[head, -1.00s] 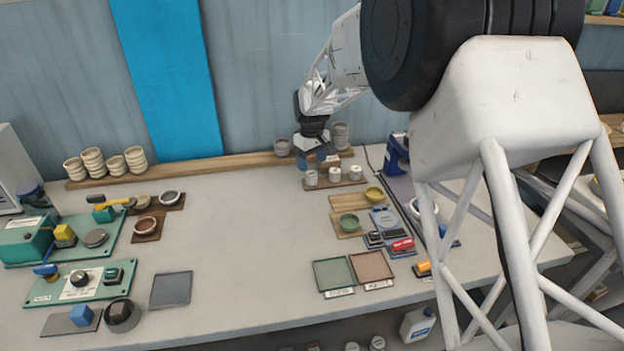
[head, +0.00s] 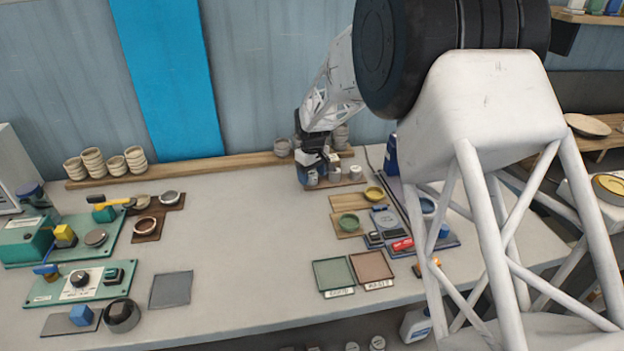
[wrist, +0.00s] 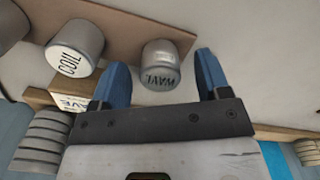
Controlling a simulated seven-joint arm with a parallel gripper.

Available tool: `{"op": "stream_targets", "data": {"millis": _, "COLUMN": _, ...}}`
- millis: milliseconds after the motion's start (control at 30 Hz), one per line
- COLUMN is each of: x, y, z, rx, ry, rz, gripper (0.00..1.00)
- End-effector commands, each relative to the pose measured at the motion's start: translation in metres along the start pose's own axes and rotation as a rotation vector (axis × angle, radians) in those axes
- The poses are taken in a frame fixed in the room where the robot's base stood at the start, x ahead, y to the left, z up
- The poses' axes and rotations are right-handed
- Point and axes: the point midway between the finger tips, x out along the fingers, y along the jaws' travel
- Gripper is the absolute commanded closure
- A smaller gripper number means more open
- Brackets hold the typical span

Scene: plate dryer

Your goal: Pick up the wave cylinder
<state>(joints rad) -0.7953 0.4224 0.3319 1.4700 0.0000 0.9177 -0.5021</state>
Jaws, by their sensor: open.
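The wave cylinder (wrist: 160,66) is a short, pale grey cylinder with a dark label that reads upside down in the wrist view. It stands at one end of a brown board (wrist: 110,28). My gripper (wrist: 161,62) is open, and its two blue fingers show on either side of the wave cylinder with gaps. I cannot tell how deep the fingers reach around it. In the head view my gripper (head: 313,172) is low over the board's left end and partly hides the cylinders there. The coil cylinder (wrist: 74,48) stands beside the wave cylinder, outside the fingers.
A third cylinder (wrist: 10,24) stands beyond the coil one. Ribbed stacked cups (wrist: 40,142) stand on the wooden shelf by the wall, close behind my gripper. A green tray (head: 333,274) and a pinkish tray (head: 371,267) lie nearer the front. The middle tabletop is clear.

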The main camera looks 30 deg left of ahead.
Motion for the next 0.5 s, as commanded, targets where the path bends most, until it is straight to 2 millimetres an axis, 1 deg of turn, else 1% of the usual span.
{"op": "stream_targets", "data": {"millis": 500, "x": 0.0002, "y": 0.0000, "z": -0.0002, "rx": 0.000, "ry": 0.000, "rz": 0.000, "gripper": 0.30}}
